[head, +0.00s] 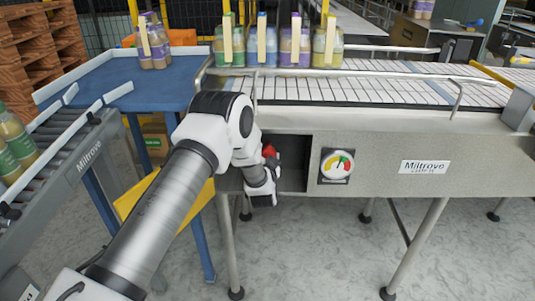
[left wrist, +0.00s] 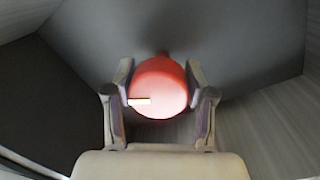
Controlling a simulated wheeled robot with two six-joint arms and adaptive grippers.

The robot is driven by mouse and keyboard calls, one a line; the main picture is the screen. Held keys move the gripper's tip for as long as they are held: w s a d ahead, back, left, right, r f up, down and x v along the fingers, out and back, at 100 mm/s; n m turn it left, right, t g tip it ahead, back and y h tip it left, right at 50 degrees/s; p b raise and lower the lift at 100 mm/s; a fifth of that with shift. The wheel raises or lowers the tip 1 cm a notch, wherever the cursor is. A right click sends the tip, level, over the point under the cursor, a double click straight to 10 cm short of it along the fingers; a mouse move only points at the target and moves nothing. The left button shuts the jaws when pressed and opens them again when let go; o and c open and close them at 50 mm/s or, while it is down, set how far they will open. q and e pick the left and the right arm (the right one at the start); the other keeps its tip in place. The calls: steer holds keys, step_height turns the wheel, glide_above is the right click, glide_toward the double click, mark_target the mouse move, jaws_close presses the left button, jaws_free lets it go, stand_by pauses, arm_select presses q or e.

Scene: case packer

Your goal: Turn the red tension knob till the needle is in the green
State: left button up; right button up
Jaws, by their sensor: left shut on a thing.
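The red tension knob (head: 269,151) sits in a dark recess in the front of the conveyor, partly hidden by my left arm. In the left wrist view the red knob (left wrist: 160,88) lies between the two fingers, and a pale mark on it points left. My left gripper (left wrist: 160,78) is shut on the knob, a finger on each side. In the head view the left gripper (head: 266,168) reaches into the recess. The round gauge (head: 337,165) is right of the recess, with coloured zones including green and red; its needle is too small to read surely. My right gripper is out of view.
The recess (head: 293,163) has metal walls around the gripper. A blue table (head: 150,85) and a roller conveyor (head: 60,160) stand to the left. Floor in front is clear.

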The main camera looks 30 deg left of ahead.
arm_select(q)
steer(key=shift+m, duration=0.5)
steer(key=o, duration=1.2)
steer(key=shift+c, duration=0.2)
steer(key=shift+d, duration=0.1)
steer(key=v, duration=1.2)
steer(key=shift+w+d, duration=0.1)
